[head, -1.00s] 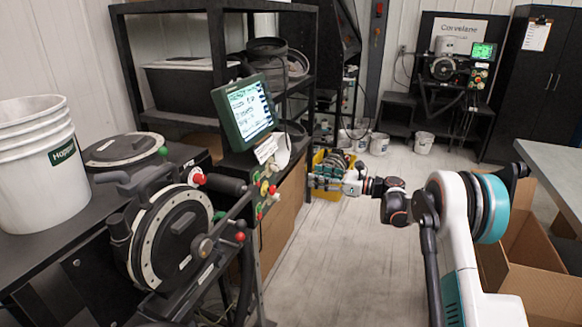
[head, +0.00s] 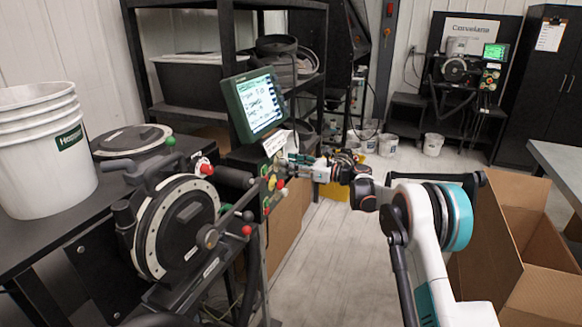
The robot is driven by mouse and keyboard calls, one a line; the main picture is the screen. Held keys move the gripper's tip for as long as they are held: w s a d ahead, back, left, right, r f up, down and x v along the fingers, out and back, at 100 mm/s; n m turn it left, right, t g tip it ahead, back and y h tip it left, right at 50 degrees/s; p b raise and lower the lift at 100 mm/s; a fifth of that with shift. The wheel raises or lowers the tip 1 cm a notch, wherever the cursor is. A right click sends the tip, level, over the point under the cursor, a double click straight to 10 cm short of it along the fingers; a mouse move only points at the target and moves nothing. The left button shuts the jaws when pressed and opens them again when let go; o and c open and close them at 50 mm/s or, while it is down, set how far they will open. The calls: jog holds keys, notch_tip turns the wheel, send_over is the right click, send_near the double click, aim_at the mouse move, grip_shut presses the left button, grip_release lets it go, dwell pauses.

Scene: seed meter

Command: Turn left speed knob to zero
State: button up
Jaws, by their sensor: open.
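The seed meter (head: 178,228) stands on the bench at the left, with a round black disc in a pale ring. A narrow control panel (head: 266,188) with small red, yellow and green knobs or buttons is at its right, below the screen (head: 254,104). I cannot tell which one is the left speed knob at this size. My gripper (head: 289,164) is open, at the right side of the panel near its upper controls. It hides part of that area, and I cannot tell whether it touches anything.
White buckets (head: 44,150) stand on the bench at the left. A black shelf (head: 235,60) is behind the screen. A cardboard box (head: 525,245) is at the right beside my arm. The floor (head: 335,235) between is clear.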

jog(key=shift+a, duration=0.15)
jog(key=shift+c, duration=0.6)
jog(key=c, duration=1)
jog(key=shift+o, duration=0.2)
jog(key=n, duration=1.9)
jog(key=shift+w+n+p, duration=0.1)
jog(key=shift+n+p, duration=0.2)
jog(key=shift+n, duration=0.1)
